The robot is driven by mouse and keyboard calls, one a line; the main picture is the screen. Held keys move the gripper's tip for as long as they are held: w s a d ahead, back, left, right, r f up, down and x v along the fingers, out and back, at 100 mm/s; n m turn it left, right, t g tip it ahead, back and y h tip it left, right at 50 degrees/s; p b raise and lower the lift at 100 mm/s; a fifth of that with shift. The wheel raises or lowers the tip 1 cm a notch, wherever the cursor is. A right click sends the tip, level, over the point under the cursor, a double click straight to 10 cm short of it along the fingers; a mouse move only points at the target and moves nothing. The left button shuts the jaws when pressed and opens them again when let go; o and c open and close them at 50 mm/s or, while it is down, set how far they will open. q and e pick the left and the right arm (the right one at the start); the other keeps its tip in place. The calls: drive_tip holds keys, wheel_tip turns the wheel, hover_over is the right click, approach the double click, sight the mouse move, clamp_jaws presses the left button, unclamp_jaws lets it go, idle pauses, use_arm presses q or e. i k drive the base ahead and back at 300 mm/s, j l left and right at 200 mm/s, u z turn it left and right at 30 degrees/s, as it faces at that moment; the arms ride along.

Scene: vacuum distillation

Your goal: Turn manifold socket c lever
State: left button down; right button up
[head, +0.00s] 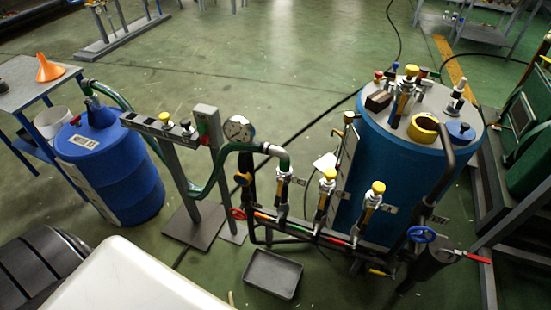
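The manifold (315,234) is a low pipe run with several upright sockets, standing in front of the blue tank. A green hose (250,147) ends on the left socket (282,190). The middle socket (324,197) and the right socket (367,210) each carry a yellow cap. Small grey label plates sit beside the sockets, but their letters are too small to read, so I cannot tell which one is c. Small coloured parts show along the pipe; the lever positions are not clear. Neither of my grippers is in view.
The blue tank (393,150) stands behind the manifold, with fittings on its lid. A blue drum (125,178) stands at the left. A dark tray (272,274) lies on the floor below the manifold. A red handle (478,258) sticks out at the right. Open floor lies behind.

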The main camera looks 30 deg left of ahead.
sight(277, 200)
drive_tip(key=u, duration=0.85)
